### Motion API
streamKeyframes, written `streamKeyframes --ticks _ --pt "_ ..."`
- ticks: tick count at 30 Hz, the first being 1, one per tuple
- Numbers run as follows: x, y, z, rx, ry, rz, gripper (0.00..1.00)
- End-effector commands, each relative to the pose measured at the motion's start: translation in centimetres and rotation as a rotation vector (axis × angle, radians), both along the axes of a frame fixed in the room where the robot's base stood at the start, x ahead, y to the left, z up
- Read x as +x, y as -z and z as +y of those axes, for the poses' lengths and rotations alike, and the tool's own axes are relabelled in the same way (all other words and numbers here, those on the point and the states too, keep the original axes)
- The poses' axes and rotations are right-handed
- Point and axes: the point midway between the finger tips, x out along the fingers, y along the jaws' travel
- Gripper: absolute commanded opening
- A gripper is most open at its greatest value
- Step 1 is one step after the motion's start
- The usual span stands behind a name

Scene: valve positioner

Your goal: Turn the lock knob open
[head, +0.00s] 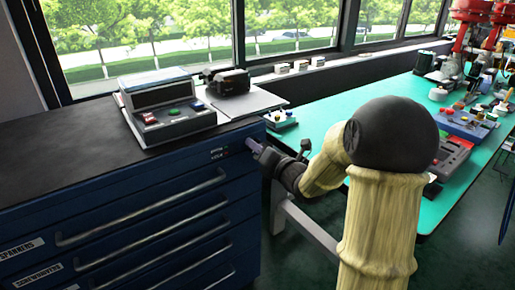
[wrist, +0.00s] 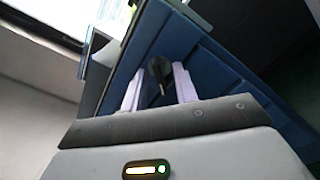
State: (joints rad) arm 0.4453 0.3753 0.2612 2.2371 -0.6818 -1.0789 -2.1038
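The blue tool cabinet (head: 150,190) stands at the left in the head view, and its front also shows in the wrist view (wrist: 205,55). A small dark knob (wrist: 160,68), which looks like the lock knob, sits on the cabinet front near its top edge. My gripper (wrist: 157,76) points at the cabinet with its two pale purple fingers apart, one on each side of the knob. There is a gap at the left finger; contact at the right finger cannot be told. In the head view my gripper (head: 254,146) is at the cabinet's upper right corner and hides the knob.
A grey control box (head: 168,108) and a dark device (head: 228,80) stand on the cabinet top. Long drawer handles (head: 140,208) stick out from the front. A green workbench (head: 335,110) with several tools and devices is to the right, behind my arm.

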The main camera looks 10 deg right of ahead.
Motion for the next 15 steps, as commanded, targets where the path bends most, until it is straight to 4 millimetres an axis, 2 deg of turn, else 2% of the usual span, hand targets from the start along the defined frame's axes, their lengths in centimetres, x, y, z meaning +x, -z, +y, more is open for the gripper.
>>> streamKeyframes --ticks 4,8,9,15 --pt "-0.04 -0.01 0.01 0.0 0.0 0.0 0.29" --pt "-0.05 0.0 0.01 0.0 -0.001 0.001 0.04" --pt "-0.04 0.0 0.0 0.0 -0.001 0.001 0.0" --pt "-0.06 0.02 0.0 0.003 -0.001 0.002 0.0"
